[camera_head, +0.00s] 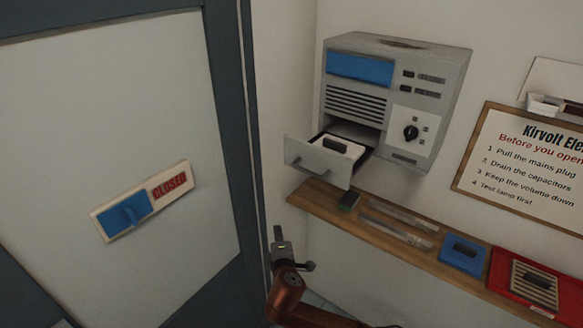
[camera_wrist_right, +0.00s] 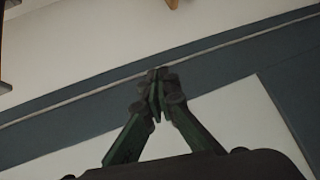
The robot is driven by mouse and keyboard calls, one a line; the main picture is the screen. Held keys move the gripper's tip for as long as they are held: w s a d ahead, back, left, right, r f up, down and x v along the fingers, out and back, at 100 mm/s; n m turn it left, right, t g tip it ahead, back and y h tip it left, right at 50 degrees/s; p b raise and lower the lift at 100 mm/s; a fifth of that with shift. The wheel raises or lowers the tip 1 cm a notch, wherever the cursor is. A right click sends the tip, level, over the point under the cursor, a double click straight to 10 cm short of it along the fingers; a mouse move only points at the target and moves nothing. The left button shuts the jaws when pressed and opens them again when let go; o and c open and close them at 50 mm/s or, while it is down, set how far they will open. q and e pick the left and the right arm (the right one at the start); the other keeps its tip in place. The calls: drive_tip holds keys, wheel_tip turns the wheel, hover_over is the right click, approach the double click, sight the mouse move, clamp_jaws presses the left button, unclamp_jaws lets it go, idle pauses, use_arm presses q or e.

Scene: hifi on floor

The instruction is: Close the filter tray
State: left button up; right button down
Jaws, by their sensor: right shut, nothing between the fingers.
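The filter tray (camera_head: 322,158) sticks out of the lower left of the grey wall unit (camera_head: 390,95). It is pulled open, with a white block bearing a dark grip inside, and its grey front has a small knob. My right gripper (camera_head: 278,235) is below and to the left of the tray, apart from it. In the right wrist view the right gripper (camera_wrist_right: 157,85) has its fingertips together with nothing between them. My left gripper is not in view.
A wooden shelf (camera_head: 385,232) runs below the unit, holding metal strips, a blue block (camera_head: 462,254) and a red tray (camera_head: 502,268). A door (camera_head: 110,130) with a blue-and-white CLOSED sign (camera_head: 142,202) stands left. A notice board (camera_head: 525,165) hangs right.

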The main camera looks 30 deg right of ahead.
drive_tip(key=s+a+r+t+p, duration=0.1)
drive_tip(key=s+r, duration=0.3)
drive_tip(key=r, duration=0.6)
drive_tip(key=s+a+r+t+p, duration=0.15)
drive_tip(key=s+r, duration=0.35)
drive_tip(key=r, duration=0.5)
drive_tip(key=h+b, duration=0.1)
drive_tip(key=b, duration=0.3)
approach(289, 165)
drive_tip(key=w+a, duration=0.2)
drive_tip(key=w, duration=0.1)
drive_tip(key=w+d, duration=0.1)
drive_tip(key=w+d+p, duration=0.1)
drive_tip(key=d, duration=0.1)
drive_tip(key=shift+d+f, duration=0.1)
drive_tip(key=shift+d, duration=0.5)
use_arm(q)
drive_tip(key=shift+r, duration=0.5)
use_arm(e)
drive_tip(key=shift+w+f, duration=0.1)
drive_tip(key=shift+w, duration=0.05)
